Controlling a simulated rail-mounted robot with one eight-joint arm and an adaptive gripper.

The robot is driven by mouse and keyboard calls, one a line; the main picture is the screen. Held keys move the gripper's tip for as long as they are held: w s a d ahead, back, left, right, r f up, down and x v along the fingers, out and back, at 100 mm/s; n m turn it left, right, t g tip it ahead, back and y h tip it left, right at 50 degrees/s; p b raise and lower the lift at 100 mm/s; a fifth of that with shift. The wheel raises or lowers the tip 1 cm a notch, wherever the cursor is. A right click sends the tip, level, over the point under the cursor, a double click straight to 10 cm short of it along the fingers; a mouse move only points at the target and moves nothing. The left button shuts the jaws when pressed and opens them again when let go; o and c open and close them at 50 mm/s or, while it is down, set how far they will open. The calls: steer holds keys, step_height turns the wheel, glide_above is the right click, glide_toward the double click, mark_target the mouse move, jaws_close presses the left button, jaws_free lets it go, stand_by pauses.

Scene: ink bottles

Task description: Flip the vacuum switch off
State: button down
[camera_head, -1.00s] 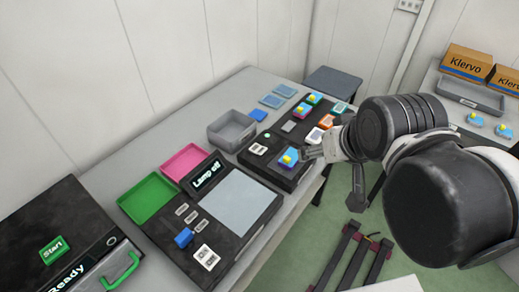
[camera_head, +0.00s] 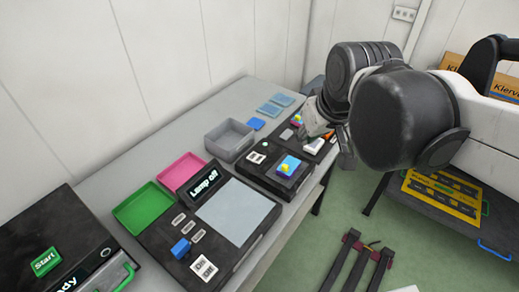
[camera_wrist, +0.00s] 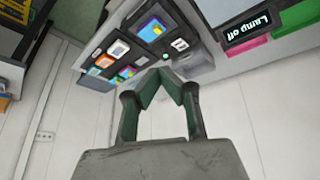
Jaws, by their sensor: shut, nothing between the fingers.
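A black station (camera_head: 253,180) on the bench has a small white switch plate (camera_head: 257,157) near its left edge; the plate also shows in the wrist view (camera_wrist: 180,44). Its label is too small to read, so I cannot tell whether it is the vacuum switch or how it is set. In the wrist view my gripper (camera_wrist: 160,73) is shut and empty, its fingertips meeting just below the plate in the picture. In the head view my arm hides part of the gripper and the station's far end.
A nearer black panel (camera_head: 150,234) has a "Lamp off" display (camera_head: 203,184), a blue knob (camera_head: 181,248) and a white On/Off plate (camera_head: 202,267). A grey bin (camera_head: 229,138), pink tray (camera_head: 181,170) and green tray (camera_head: 142,207) stand along the back.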

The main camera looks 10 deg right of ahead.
steer(key=w+a+f+n+g+b, duration=0.1)
steer(key=w+a+f+n, duration=0.1)
steer(key=w, duration=0.4)
steer(key=w+a+f+n+g+b, duration=0.1)
steer(key=w+n+g, duration=0.1)
steer(key=w, duration=0.3)
steer(key=n+g, duration=0.1)
steer(key=n, duration=0.1)
glide_above(260, 157)
step_height(260, 157, down, 6)
steer(key=shift+s+d+y+b, duration=0.2)
steer(key=shift+s+y+b, duration=0.15)
steer(key=shift+y+b, duration=0.1)
steer(key=f, duration=0.4)
steer(key=f+b, duration=0.1)
steer(key=f, duration=0.7)
steer(key=shift+w+a+f, duration=0.1)
steer(key=shift+w+a, duration=0.2)
steer(key=shift+s+d+f, duration=0.2)
steer(key=shift+f, duration=0.55)
